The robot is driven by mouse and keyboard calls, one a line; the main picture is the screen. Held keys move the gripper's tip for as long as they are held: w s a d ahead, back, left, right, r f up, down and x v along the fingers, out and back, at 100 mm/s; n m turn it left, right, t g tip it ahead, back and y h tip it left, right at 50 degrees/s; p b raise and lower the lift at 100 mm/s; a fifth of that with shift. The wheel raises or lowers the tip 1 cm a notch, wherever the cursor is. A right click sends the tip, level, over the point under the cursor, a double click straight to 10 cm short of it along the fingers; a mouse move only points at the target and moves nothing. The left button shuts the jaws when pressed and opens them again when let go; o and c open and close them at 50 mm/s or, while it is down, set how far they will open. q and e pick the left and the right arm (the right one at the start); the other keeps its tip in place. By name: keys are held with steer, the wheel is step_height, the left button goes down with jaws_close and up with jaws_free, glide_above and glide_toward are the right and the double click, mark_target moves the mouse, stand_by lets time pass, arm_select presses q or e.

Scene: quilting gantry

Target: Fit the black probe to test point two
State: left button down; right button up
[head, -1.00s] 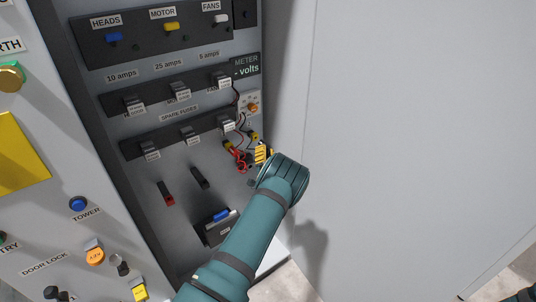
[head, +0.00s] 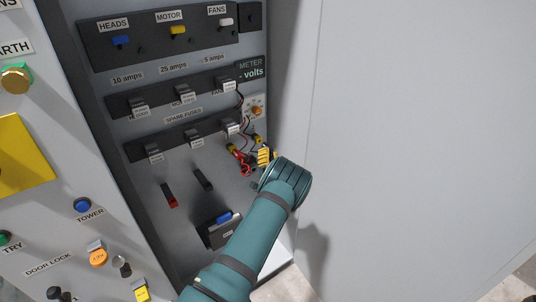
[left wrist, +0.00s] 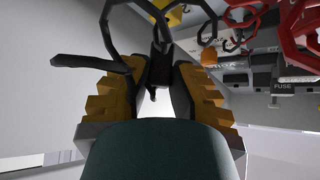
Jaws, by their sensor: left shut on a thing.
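My left gripper (head: 266,156) is in front of the lower right of the open cabinet in the head view, with its yellow fingers towards the back panel. In the left wrist view the fingers are shut on the black probe (left wrist: 159,68), which has a black cable looping beside it. In the head view the probe is too small and too hidden to tell apart from the gripper. Which spot is test point two cannot be read. Red leads (head: 241,165) hang just left of the gripper. My right gripper is not in view.
A meter display (head: 250,68) reads "- volts" above an orange knob (head: 257,111). Fuse holders (head: 194,137) line the panel to the left. A black box with a blue top (head: 220,231) sits below. The pale cabinet door (head: 410,130) stands close on the right.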

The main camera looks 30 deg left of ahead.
arm_select(q)
steer(key=shift+w+a, duration=0.25)
steer(key=shift+a, duration=0.4)
steer(key=shift+w+a, duration=0.25)
steer(key=shift+a, duration=0.35)
stand_by(0.5)
steer(key=c, duration=0.9)
jaws_free()
steer(key=v, duration=1.2)
steer(key=shift+f, duration=0.1)
